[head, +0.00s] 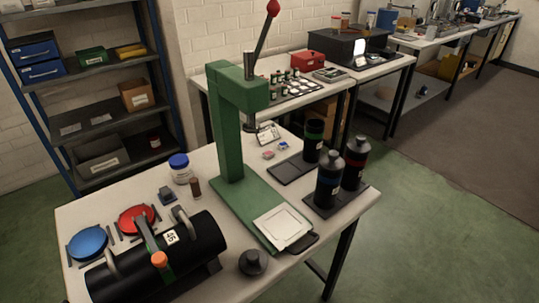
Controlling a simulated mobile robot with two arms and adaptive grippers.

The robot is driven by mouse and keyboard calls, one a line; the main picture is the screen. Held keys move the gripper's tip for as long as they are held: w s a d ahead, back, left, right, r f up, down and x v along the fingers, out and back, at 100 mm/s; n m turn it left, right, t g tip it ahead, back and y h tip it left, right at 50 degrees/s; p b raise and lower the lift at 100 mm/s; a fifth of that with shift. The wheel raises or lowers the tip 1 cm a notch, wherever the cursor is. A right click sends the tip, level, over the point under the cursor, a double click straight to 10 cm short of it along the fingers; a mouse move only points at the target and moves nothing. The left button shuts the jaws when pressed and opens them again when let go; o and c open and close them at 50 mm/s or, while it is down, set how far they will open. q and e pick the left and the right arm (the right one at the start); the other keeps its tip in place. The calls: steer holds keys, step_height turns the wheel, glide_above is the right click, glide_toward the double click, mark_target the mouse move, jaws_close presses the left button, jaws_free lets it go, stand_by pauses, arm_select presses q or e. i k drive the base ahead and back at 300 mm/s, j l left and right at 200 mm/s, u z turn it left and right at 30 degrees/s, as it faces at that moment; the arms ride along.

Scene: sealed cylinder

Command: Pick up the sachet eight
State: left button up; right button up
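Two small packets lie on the white table behind the dark tray: a pinkish one (268,155) and a blue one (283,146). They are too small for me to read any number, so I cannot tell whether either is sachet eight. A small white card or panel with dark marks (267,134) is just behind them, beside the green press. Neither of my grippers is in view.
A green lever press (228,130) stands mid-table (120,190). Black bottles (328,182) stand at the right, near a dark tray (291,168). A black cylinder labelled 45 (190,257) lies front left. A white jar with blue lid (180,170) stands behind it.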

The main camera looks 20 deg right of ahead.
mark_target(284, 146)
steer(key=z, duration=0.5)
steer(key=i+l+z, duration=0.15)
steer(key=l+z, duration=0.15)
steer(key=l, duration=0.15)
steer(key=i+l+z, duration=0.25)
steer(key=l, duration=0.2)
steer(key=i+l+z, duration=0.15)
steer(key=l+z, duration=0.15)
steer(key=i+l+z, duration=0.25)
steer(key=l, duration=0.2)
steer(key=i+l+z, duration=0.15)
steer(key=i, duration=0.3)
steer(key=i+l+z, duration=0.15)
steer(key=i, duration=0.3)
steer(key=i+l+z, duration=0.1)
steer(key=i, duration=0.35)
steer(key=i+u, duration=0.25)
steer(key=u, duration=0.2)
steer(key=i+u, duration=0.25)
steer(key=u, duration=0.2)
steer(key=i+l+u, duration=0.1)
steer(key=i+u, duration=0.15)
steer(key=u, duration=0.2)
steer(key=i+l+u, duration=0.2)
steer(key=u, duration=0.25)
